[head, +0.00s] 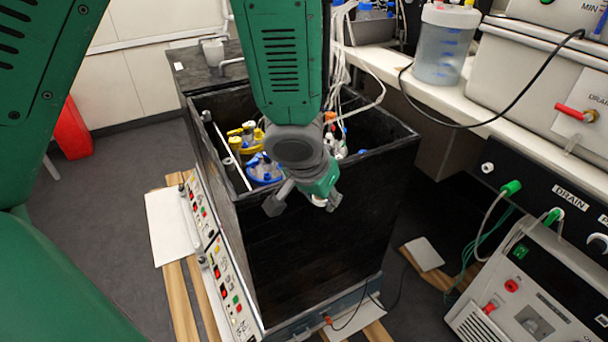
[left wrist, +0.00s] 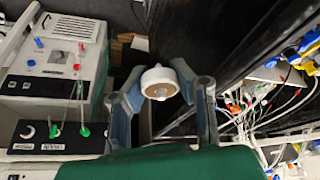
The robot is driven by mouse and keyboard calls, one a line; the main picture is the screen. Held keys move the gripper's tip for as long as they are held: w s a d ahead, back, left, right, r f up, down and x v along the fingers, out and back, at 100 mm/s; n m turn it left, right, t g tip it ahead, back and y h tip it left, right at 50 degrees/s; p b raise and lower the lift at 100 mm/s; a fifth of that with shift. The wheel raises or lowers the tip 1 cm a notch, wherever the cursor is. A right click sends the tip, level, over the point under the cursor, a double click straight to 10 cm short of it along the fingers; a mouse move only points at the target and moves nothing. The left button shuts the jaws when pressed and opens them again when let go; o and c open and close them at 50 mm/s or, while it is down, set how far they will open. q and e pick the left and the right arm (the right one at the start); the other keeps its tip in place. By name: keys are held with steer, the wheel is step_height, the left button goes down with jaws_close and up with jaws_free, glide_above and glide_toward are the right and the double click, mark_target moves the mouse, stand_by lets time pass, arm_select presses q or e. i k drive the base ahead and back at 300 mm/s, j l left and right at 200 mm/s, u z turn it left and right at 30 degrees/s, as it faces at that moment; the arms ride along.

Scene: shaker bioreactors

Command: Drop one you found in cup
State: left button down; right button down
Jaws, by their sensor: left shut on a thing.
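My left gripper (head: 305,200) hangs over the front part of the black shaker box, its fingers pointing down. In the left wrist view the gripper (left wrist: 160,88) is shut on a small round white piece (left wrist: 159,75) with a brownish centre, held between the fingertips. A bit of the white piece also shows below the gripper in the head view. A light grey cup-like vessel (head: 213,52) stands on the dark counter at the back left, well away from the gripper. My right gripper is not in view.
The open black box (head: 310,255) holds bottles with yellow (head: 248,140) and blue (head: 263,168) tops, partly hidden by my arm. White tubes run behind my arm. A white bench (head: 470,105) with a clear container (head: 443,45) stands right. A drain panel is at lower right.

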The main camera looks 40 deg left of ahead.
mark_target(215, 66)
steer(key=k+j+u, duration=0.2)
steer(key=k, duration=0.45)
steer(key=i+u, duration=0.15)
steer(key=u, duration=0.35)
steer(key=i+u, duration=0.15)
steer(key=u, duration=0.3)
steer(key=i+l+u, duration=0.1)
steer(key=u, duration=0.4)
steer(key=i+l, duration=0.5)
steer(key=i+l+u, duration=0.05)
